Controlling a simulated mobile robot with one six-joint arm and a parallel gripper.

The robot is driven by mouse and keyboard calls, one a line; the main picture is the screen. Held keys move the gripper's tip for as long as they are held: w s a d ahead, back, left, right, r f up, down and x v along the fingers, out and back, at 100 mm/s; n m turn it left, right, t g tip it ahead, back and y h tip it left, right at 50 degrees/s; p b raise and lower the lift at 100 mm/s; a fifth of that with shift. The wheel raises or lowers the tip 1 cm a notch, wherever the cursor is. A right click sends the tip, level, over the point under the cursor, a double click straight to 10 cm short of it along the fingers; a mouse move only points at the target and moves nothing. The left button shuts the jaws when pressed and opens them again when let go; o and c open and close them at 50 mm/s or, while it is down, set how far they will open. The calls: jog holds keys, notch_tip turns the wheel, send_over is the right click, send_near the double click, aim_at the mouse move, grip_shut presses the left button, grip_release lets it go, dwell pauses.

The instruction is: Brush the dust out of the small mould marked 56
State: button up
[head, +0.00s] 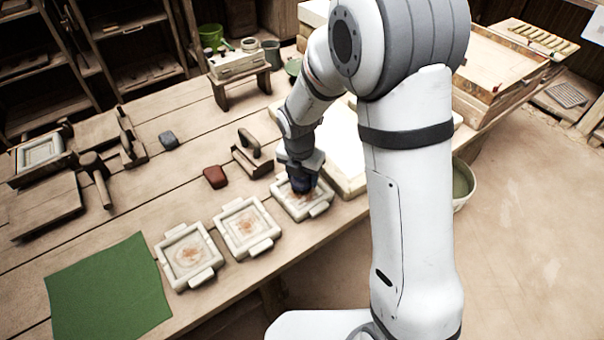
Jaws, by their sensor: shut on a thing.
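Three small white square moulds with side handles stand in a slanting row along the table's front edge: the left mould (164,253), the middle mould (222,228) and the right mould (322,207). Reddish-brown dust shows in all three. No number can be read on any of them, so I cannot tell which is 56. My gripper (300,174) points down over the right mould, shut on a small dark blue thing (302,185), probably a brush. Its lower end is at or just above the mould's inside; contact cannot be told. The gripper hides part of this mould.
A green cloth (108,290) lies at the front left. Behind the moulds are a red-brown block (215,177), a wooden tool with a handle (252,152), a grey block (168,140) and a mallet (96,178). A small stand (240,75) holds pots.

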aim_at(301, 184)
jog(key=shift+f+b, duration=0.65)
jog(key=shift+f, duration=0.5)
jog(key=shift+w, duration=0.1)
jog(key=shift+w+r+p, duration=0.15)
jog(key=shift+w+p, duration=0.15)
jog(key=shift+p, duration=0.05)
jog(key=shift+w+d, duration=0.2)
jog(key=shift+w, duration=0.65)
jog(key=shift+s+a+p, duration=0.3)
jog(key=shift+s+a, duration=0.8)
jog(key=shift+a, duration=0.25)
jog(key=shift+s+d+f, duration=0.2)
jog(key=shift+s+d, duration=0.85)
jog(key=shift+s, duration=0.2)
jog(key=shift+w+d+r+p, duration=0.1)
jog(key=shift+w+d+p, duration=0.3)
jog(key=shift+d+p, duration=0.2)
jog(key=shift+w, duration=0.1)
jog(key=shift+w+d, duration=0.1)
jog(key=shift+d, duration=0.05)
